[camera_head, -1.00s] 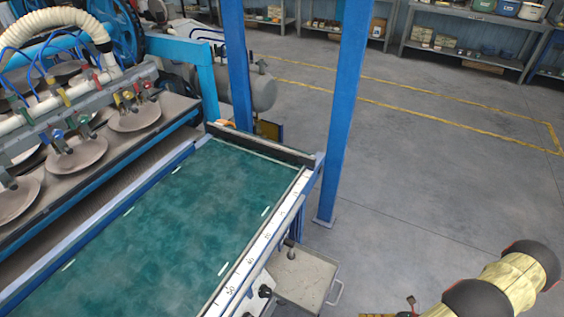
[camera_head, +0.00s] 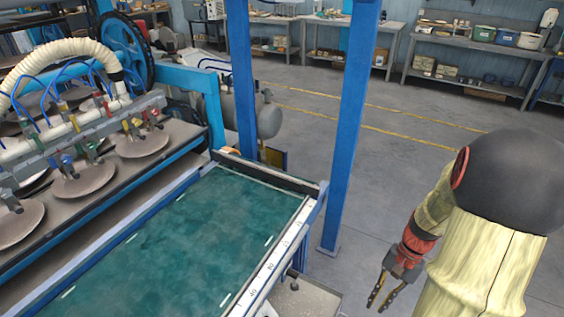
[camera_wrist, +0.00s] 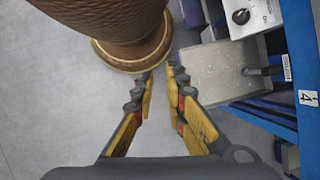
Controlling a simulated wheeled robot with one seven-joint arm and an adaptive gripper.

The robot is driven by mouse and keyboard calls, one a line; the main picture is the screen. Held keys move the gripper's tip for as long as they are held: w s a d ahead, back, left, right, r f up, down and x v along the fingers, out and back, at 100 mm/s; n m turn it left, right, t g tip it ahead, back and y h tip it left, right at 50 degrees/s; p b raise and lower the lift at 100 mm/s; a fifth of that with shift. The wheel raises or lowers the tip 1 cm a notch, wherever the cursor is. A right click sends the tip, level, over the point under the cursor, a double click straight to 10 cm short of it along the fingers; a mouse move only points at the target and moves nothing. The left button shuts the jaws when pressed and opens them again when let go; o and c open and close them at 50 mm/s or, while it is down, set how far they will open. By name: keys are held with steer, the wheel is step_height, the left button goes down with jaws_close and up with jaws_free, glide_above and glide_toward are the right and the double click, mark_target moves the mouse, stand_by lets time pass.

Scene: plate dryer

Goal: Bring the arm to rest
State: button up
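My arm shows at the right of the head view, bent, with my gripper (camera_head: 380,307) hanging low and pointing down. It is to the right of the green-topped table (camera_head: 185,240) and the blue post, over the floor. In the wrist view my gripper (camera_wrist: 160,73) has its two yellow-padded fingers apart with a gap between the tips. Nothing is held between them. No plate is near the gripper.
A grey tray (camera_head: 305,298) sits beside the table's right side; it also shows in the wrist view (camera_wrist: 225,75), right of the fingers. Plates (camera_head: 85,180) lie under the suction rig. Open floor (camera_head: 430,130) lies behind.

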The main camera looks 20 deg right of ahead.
steer(key=w+a+r+n+t+h, duration=0.1)
steer(key=a+r+n+t+h, duration=0.1)
steer(key=a+r+n, duration=0.4)
steer(key=w+a+r+n+t+h+p, duration=0.1)
steer(key=a+r+n+t, duration=0.4)
steer(key=a+r, duration=1.1)
step_height(320, 180, up, 4)
steer(key=shift+w+a+f+n+h, duration=0.1)
steer(key=shift+w+a+n+h, duration=0.05)
steer(key=shift+w+n+h, duration=0.6)
